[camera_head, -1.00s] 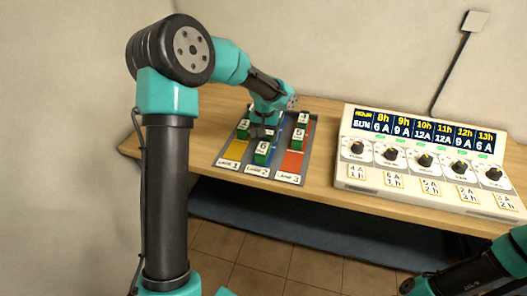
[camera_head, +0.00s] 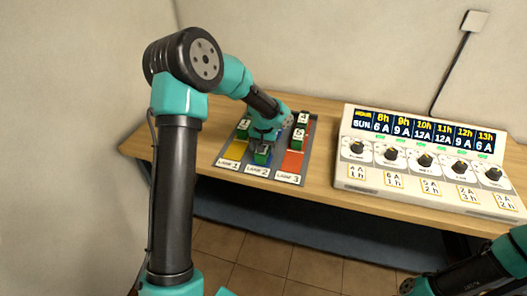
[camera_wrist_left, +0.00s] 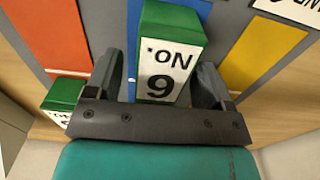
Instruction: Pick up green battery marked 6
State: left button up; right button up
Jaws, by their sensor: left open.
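The green battery marked 6 (camera_wrist_left: 168,50) stands on the blue lane, with its white label upside down in the left wrist view. My left gripper (camera_wrist_left: 160,85) is open, with one dark finger on each side of this battery. A gap shows on both sides of it. In the head view my left gripper (camera_head: 262,150) is low over the lane 2 strip and hides most of the battery. Only part of my right arm shows at the lower right, and its gripper is not in view.
The grey lane board (camera_head: 220,163) has yellow, blue and red strips. Green batteries (camera_head: 297,137) stand on the red lane, close to my left gripper. A white control console (camera_head: 345,172) with knobs and a display stands to the right on the wooden table (camera_head: 325,196).

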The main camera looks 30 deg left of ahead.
pick_arm(q)
jog(key=shift+f, duration=0.1)
dwell(0.4)
jog(key=c, duration=1.4)
jog(key=shift+r, duration=1.85)
jog(key=s+d, duration=0.2)
jog(key=s, duration=0.2)
jog(key=s+d+r, duration=0.1)
jog(key=s+d, duration=0.2)
jog(key=s, duration=0.2)
jog(key=s+d, duration=0.3)
jog(key=s, duration=0.1)
jog(key=shift+s+d+r, duration=0.15)
jog(key=shift+s+d, duration=0.05)
jog(key=shift+s, duration=0.15)
